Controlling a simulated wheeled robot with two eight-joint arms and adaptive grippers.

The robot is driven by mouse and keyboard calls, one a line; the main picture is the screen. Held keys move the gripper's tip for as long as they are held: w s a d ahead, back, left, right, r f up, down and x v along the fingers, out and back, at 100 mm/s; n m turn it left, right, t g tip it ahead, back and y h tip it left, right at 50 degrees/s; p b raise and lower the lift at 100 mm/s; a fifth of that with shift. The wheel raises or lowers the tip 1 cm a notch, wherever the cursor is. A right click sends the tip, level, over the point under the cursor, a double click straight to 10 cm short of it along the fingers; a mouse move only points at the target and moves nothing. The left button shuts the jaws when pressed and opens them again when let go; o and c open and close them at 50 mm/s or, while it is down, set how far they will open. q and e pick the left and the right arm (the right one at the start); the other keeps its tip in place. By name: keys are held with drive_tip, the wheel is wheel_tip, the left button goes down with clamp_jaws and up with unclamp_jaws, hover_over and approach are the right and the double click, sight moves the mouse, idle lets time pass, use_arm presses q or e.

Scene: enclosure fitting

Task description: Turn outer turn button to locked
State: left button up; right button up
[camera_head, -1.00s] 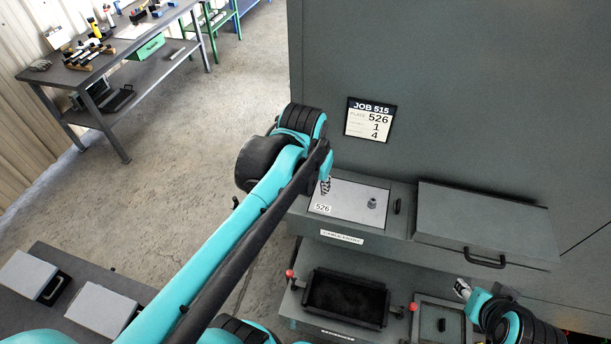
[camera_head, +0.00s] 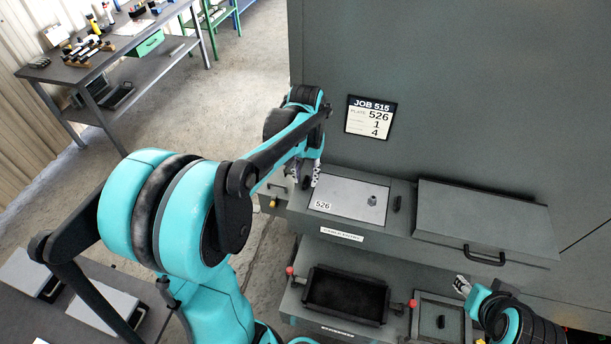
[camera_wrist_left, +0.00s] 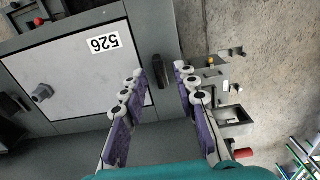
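The outer turn button (camera_wrist_left: 161,72) is a dark elongated tab beside the plate's edge nearest the 526 label. It lies roughly along that edge in the left wrist view. My left gripper (camera_wrist_left: 159,71) is open, one finger on each side of the button; contact is not clear. In the head view the left gripper (camera_head: 305,173) is at the plate's left end and mostly hides that button. The pale plate (camera_head: 347,197) has a grey knob (camera_head: 372,200). Another dark turn button (camera_head: 397,203) is at its right end. My right gripper (camera_head: 463,286) is low right, away from the plate.
A closed grey lid (camera_head: 480,215) with a handle is right of the plate. A black tray (camera_head: 345,295) sits on the shelf below. The JOB 515 card (camera_head: 370,118) is on the cabinet wall above. Small fittings (camera_wrist_left: 222,60) lie beyond the cabinet's edge.

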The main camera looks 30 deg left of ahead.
use_arm(q)
drive_tip(key=shift+s+f, duration=0.1)
drive_tip(key=shift+f, duration=0.1)
drive_tip(key=shift+c, duration=0.3)
clamp_jaws()
